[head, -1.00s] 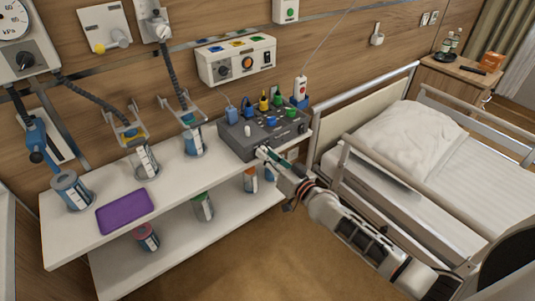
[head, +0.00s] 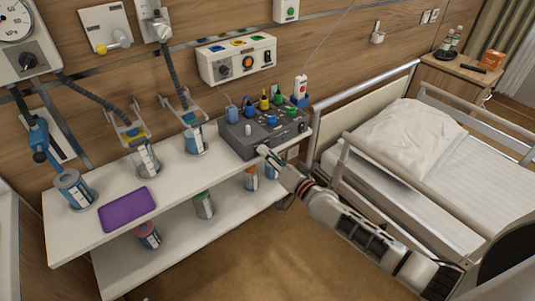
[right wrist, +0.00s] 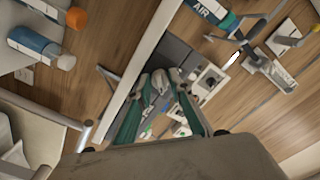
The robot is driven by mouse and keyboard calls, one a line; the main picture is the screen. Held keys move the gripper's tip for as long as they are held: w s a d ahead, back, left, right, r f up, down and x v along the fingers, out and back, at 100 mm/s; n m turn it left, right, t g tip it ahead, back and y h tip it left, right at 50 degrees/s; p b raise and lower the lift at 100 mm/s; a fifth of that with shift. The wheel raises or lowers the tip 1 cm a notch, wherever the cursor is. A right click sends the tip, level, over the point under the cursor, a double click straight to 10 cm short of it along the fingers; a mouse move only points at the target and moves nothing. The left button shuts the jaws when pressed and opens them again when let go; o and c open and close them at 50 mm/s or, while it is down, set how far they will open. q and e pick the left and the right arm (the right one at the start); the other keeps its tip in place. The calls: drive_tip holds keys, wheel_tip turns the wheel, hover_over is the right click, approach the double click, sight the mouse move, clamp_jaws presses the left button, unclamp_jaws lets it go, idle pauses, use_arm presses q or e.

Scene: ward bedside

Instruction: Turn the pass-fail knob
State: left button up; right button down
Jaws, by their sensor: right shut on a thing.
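The dark grey test box (head: 238,146) with coloured plugs and knobs on top stands at the right end of the white shelf's upper board. My right gripper (head: 264,151) reaches its front edge from the lower right. In the right wrist view its two green-and-grey fingers (right wrist: 160,88) come together at the grey box (right wrist: 177,52). They are shut on a small part there, apparently the pass-fail knob, which the fingertips hide. I cannot read its setting. My left gripper is not in view.
A wall panel (head: 237,60) hangs above the box. The bed with its rails (head: 345,160) is close on the right. The floor in front is clear.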

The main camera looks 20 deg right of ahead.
drive_tip(key=c, duration=1.8)
unclamp_jaws()
